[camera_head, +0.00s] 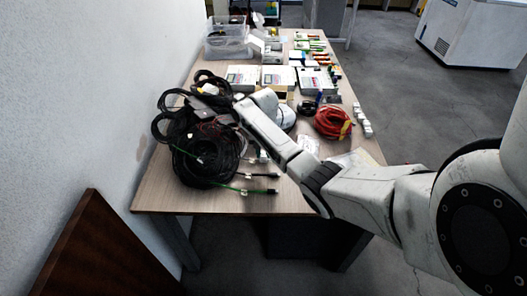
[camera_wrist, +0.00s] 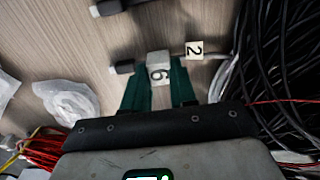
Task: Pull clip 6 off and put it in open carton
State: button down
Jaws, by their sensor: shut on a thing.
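Clip 6 (camera_wrist: 159,68), a small light block marked 6, sits between the green fingers of my gripper (camera_wrist: 160,88) in the wrist view. The fingers are shut on it from both sides. It lies in line with a dark-ended cable plug (camera_wrist: 124,68) and a pale cable, and appears to be at the cable. A tag marked 2 (camera_wrist: 194,49) is just right of it, near the same cable. In the head view my forearm hides the fingers and clip 6. I cannot tell which container is the open carton.
Black cable coils (camera_head: 205,155) lie on the table's left; they also crowd the wrist view's right (camera_wrist: 285,75). Red cable (camera_head: 332,122) lies to the right. A clear bag (camera_wrist: 66,100) is left of my gripper. White boxes (camera_head: 242,76) and clear bins (camera_head: 228,44) stand farther back.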

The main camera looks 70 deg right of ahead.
aim_at(263, 154)
jog(key=shift+r+p, duration=2)
dwell(0.6)
